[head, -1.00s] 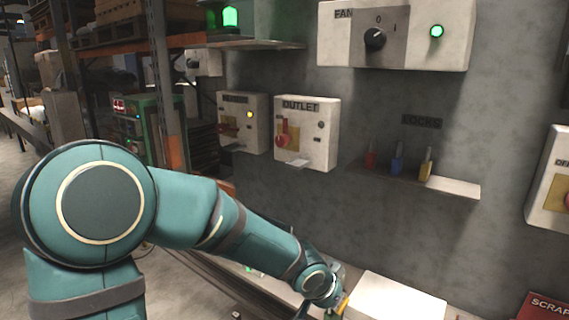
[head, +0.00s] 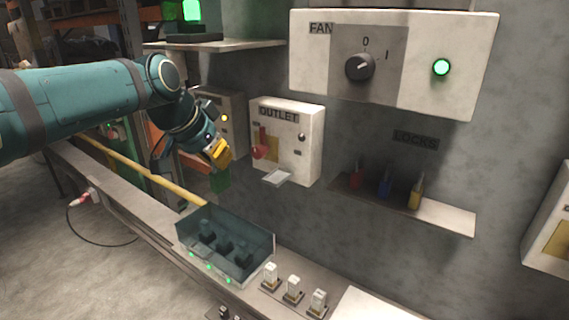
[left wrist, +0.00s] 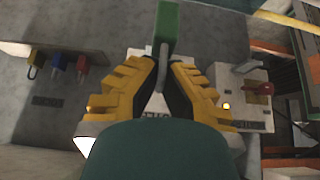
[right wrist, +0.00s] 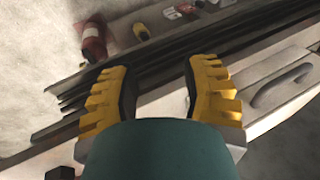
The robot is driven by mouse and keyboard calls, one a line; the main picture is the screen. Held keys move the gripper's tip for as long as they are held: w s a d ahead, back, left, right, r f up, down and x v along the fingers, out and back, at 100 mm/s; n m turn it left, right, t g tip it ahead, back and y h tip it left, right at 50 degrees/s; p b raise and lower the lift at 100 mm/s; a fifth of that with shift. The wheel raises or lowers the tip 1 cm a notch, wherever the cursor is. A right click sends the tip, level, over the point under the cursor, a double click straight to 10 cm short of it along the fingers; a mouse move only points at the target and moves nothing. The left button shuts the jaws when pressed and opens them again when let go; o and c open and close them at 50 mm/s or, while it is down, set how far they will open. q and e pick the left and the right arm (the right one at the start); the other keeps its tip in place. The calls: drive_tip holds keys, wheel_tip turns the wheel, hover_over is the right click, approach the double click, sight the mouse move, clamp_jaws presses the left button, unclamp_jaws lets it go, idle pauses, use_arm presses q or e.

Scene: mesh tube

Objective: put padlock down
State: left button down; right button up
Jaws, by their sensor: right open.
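My left gripper (head: 217,154) is raised in front of the wall, left of the OUTLET box (head: 310,140) in the head view. It is shut on a green padlock (left wrist: 168,28), its fingers on the grey shackle; the body hangs below the fingers in the head view (head: 220,180). The padlock is clear of any surface I can see. Red (head: 355,175), blue (head: 385,186) and yellow (head: 415,194) padlocks are at the LOCKS shelf (head: 446,218). My right gripper (right wrist: 160,72) is open and empty in the right wrist view, and out of the head view.
A small ledge (head: 277,178) juts from the OUTLET box. The FAN box (head: 430,60) is above. A red bottle (right wrist: 93,45) shows beyond my right gripper.

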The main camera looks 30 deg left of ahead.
use_arm(q)
drive_tip(key=shift+w+r, duration=0.2)
drive_tip(key=shift+w, duration=0.15)
drive_tip(key=w+d+p, duration=0.1)
drive_tip(key=w+p, duration=0.2)
drive_tip(key=w, duration=1.5)
drive_tip(key=shift+w+d+f+b, duration=0.1)
drive_tip(key=shift+f+b, duration=0.15)
drive_tip(key=shift+f, duration=1.4)
drive_tip(key=shift+w+d+f+b, duration=0.1)
drive_tip(key=shift+f+b, duration=0.15)
drive_tip(key=shift+f, duration=1.35)
drive_tip(key=shift+w+f, duration=0.25)
drive_tip(key=shift+f, duration=0.1)
drive_tip(key=shift+f, duration=0.1)
drive_tip(key=c, duration=1.1)
unclamp_jaws()
drive_tip(key=shift+c, duration=0.2)
